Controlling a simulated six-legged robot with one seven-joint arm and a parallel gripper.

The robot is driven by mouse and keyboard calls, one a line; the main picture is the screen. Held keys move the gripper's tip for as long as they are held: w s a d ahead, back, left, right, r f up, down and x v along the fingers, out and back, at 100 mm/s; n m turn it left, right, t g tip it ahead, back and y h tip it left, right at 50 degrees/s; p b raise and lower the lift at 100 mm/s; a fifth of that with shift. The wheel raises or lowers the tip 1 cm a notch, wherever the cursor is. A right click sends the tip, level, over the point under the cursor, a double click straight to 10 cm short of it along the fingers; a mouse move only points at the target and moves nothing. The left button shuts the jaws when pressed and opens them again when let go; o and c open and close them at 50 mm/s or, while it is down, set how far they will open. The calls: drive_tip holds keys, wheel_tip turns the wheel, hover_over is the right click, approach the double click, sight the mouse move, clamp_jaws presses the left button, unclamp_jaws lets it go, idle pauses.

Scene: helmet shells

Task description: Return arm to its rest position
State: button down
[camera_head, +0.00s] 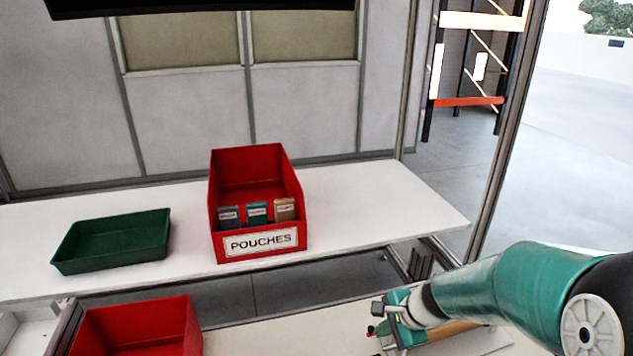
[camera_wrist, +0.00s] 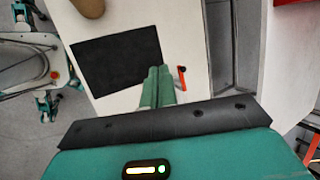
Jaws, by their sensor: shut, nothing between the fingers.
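My teal arm (camera_head: 500,290) reaches in from the right edge of the head view, low over the near white worktop. My gripper (camera_head: 388,318) is at its far end, toward the bottom of that view, partly hidden by the wrist. In the wrist view my gripper (camera_wrist: 157,80) shows its two green fingers pressed together with nothing between them. They point over a white surface beside a flat black mat (camera_wrist: 100,68). A small red-handled item (camera_wrist: 182,78) lies just right of the fingertips; I cannot tell whether they touch.
A red bin (camera_head: 262,243) labelled POUCHES, with three pouches (camera_head: 257,212) inside, stands on the back bench. A green tray (camera_head: 112,241) sits left of it. Another red bin (camera_head: 140,328) is at lower left. A brown round object (camera_wrist: 88,8) is at the wrist view's top.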

drive_tip(key=s+r+n+t+h, duration=0.1)
drive_tip(key=s+r+n+h, duration=0.3)
drive_tip(key=s+r+n, duration=1)
drive_tip(key=s+r, duration=0.4)
drive_tip(key=shift+d+t, duration=0.35)
drive_tip(key=shift+t, duration=0.05)
